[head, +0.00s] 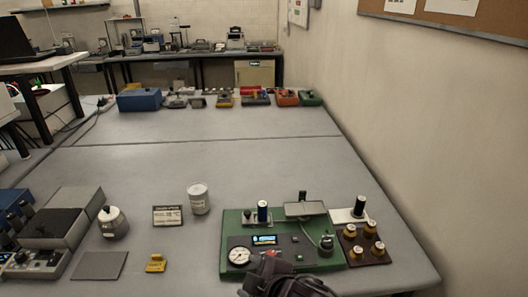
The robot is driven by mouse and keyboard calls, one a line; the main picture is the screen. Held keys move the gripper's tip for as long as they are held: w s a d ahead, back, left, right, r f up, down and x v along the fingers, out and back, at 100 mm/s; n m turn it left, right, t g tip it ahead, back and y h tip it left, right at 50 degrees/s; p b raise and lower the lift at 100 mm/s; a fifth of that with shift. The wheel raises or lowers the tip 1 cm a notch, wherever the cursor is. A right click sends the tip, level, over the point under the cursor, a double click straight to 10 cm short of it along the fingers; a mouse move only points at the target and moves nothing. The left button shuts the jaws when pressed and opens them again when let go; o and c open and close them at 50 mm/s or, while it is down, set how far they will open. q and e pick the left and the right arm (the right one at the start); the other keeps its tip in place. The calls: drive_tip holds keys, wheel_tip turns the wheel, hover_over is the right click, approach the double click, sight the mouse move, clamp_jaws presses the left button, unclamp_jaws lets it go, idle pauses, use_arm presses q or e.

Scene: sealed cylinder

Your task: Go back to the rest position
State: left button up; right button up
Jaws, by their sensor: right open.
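My right gripper (272,268) comes in at the bottom edge, dark, open, in front of the green device (232,222). It covers part of the device's front edge. The device carries a round white gauge (239,256), a small lit display (264,240) and a dark blue cylinder with a light top (263,211) standing upright. My left gripper is not in view.
The table's middle is clear; a wall borders the right.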

drive_tip(key=s+d+f+m+g+h, duration=0.2)
drive_tip(key=s+d+f+m+h, duration=0.15)
drive_tip(key=s+d+m, duration=0.55)
drive_tip(key=s+d+f+m+g+h, duration=0.25)
drive_tip(key=s+d+f+m, duration=0.2)
drive_tip(key=d, duration=0.85)
wheel_tip(320, 180, down, 30)
drive_tip(key=g+b, duration=0.1)
drive_tip(key=g, duration=0.1)
drive_tip(key=s+d+f, duration=0.1)
drive_tip(key=s+f, duration=0.9)
drive_tip(key=s+d+f+g+b, duration=0.1)
drive_tip(key=s+d+f, duration=0.1)
drive_tip(key=s+f, duration=0.8)
drive_tip(key=shift+s+d+f, duration=0.3)
drive_tip(key=shift+s+f, duration=0.05)
drive_tip(key=shift+s, duration=0.2)
